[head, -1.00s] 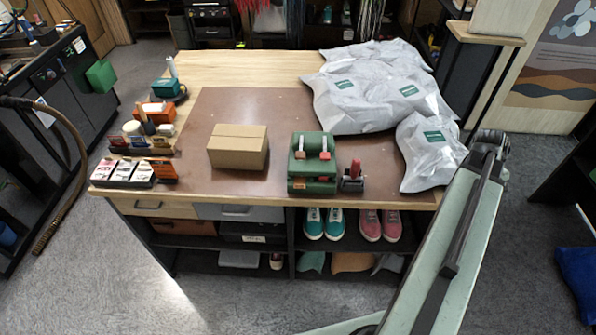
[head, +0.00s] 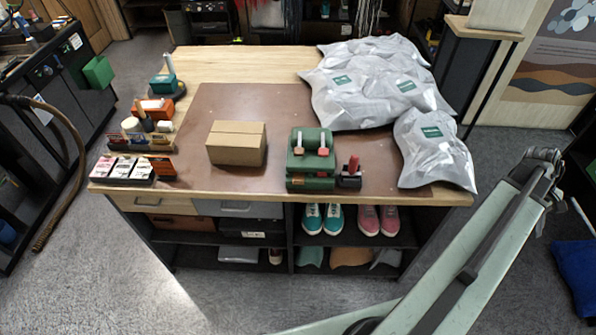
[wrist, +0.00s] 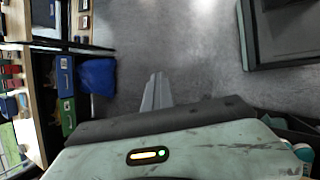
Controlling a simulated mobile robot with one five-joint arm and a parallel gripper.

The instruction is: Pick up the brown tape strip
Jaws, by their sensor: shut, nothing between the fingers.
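A closed cardboard box (head: 237,147) sits on the brown mat on the table in the head view. A thin line runs across its top, but I cannot tell whether it is a tape strip. I make out no separate brown tape strip in either view. My gripper (wrist: 156,82) shows in the wrist view with its fingers together and empty, over grey floor. It is away from the tabletop things.
A green two-handled device (head: 311,165) and a small red-handled tool (head: 350,172) stand near the table's front edge. Grey bags (head: 370,92) fill the right side. Small racks and bottles line the left. A blue cushion (wrist: 97,76) lies on the floor.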

